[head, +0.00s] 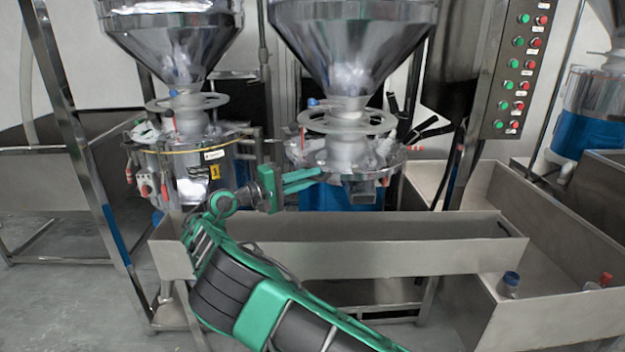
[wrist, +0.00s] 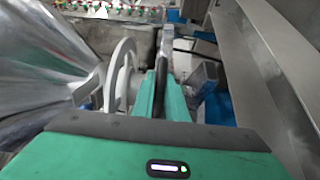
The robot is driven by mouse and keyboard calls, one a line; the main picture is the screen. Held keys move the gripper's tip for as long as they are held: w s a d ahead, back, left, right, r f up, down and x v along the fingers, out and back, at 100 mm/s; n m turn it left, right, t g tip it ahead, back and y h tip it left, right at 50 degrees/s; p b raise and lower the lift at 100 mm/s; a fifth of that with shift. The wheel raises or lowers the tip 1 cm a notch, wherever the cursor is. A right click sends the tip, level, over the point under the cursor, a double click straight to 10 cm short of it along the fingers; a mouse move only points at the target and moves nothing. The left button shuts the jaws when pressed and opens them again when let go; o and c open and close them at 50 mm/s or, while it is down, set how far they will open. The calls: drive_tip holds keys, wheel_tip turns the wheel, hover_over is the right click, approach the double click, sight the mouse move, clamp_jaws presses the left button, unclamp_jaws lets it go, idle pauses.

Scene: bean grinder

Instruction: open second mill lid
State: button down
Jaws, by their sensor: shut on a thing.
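The second mill stands in the middle of the head view, with a steel hopper (head: 350,40) over a pale handwheel (head: 347,121), a flat steel lid (head: 385,158) and a blue body (head: 342,198). My gripper (head: 318,175) reaches in from the left at the lid's front edge. In the wrist view, its two green fingers (wrist: 162,82) are shut on a dark bar-like handle (wrist: 165,55) at the lid. The handwheel (wrist: 121,72) and hopper (wrist: 45,55) are just left of the fingers. The lid looks level; the fingertips partly hide the grip.
A similar mill (head: 190,160) stands to the left. A long steel trough (head: 360,250) runs in front below my arm. A control panel (head: 523,60) is at the upper right. A steel bin (head: 570,310) at the lower right holds small bottles (head: 509,284). A steel post (head: 80,130) is at left.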

drive_tip(key=shift+w+f, duration=0.1)
drive_tip(key=c, duration=1.8)
unclamp_jaws()
drive_tip(key=shift+o, duration=0.2)
drive_tip(key=v, duration=1.1)
drive_tip(key=shift+w+f, duration=0.1)
drive_tip(key=shift+f, duration=0.05)
